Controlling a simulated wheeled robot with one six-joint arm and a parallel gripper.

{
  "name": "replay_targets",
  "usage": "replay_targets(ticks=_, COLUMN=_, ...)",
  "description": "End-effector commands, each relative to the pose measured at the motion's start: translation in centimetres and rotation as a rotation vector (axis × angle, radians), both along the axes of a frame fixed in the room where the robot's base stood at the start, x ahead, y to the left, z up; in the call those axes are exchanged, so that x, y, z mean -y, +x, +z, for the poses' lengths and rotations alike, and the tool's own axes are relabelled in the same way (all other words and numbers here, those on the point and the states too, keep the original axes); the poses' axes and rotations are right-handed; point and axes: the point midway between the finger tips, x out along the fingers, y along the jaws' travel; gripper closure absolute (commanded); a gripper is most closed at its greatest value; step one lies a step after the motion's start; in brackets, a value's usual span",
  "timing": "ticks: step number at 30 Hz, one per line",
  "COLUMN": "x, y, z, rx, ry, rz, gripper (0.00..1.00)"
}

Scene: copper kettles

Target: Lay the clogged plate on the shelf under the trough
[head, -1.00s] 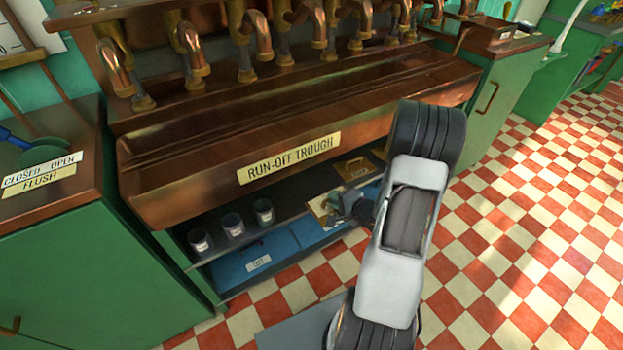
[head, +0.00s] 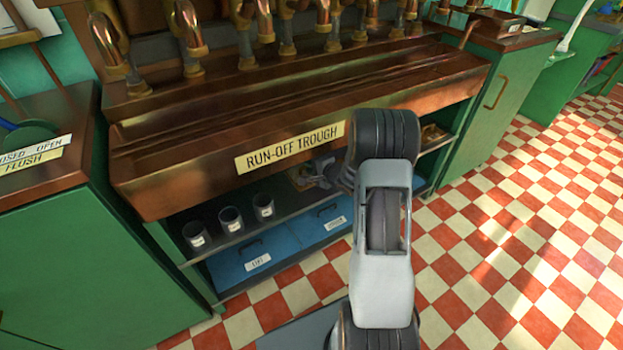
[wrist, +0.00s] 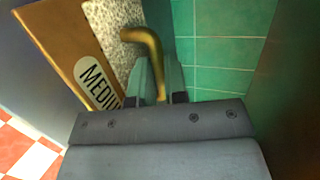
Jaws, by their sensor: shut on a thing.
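My gripper (head: 322,172) is under the front of the copper run-off trough (head: 200,172), partly hidden by my arm. In the wrist view it is shut on the brass handle (wrist: 150,50) of a plate. The plate (wrist: 115,28) has a speckled grey-white face, an orange-brown frame and a label that starts "MEDIU". In the head view only a small piece of the plate (head: 300,178) shows beside the gripper, above the shelf. The dark shelf (head: 285,228) runs under the trough. I cannot tell whether the plate touches it.
Several dark cups, such as one at the left (head: 196,236), stand on the shelf's left part. Blue labelled containers (head: 255,262) are below. A brown object (head: 432,135) lies under the trough's right end. A green cabinet (head: 75,265) is at left. Green tiles (wrist: 225,50) face the wrist.

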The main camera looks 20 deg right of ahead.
Motion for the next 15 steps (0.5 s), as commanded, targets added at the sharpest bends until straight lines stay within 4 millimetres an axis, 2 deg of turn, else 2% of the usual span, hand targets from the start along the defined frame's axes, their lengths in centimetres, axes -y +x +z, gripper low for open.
replay_targets(ticks=5, x=0.0, y=0.1, z=-0.6, rx=0.005, ry=0.000, rz=0.000, gripper=1.00)
replay_targets(ticks=15, x=0.0, y=0.3, z=-5.0, rx=0.007, ry=-0.001, rz=0.000, gripper=1.00)
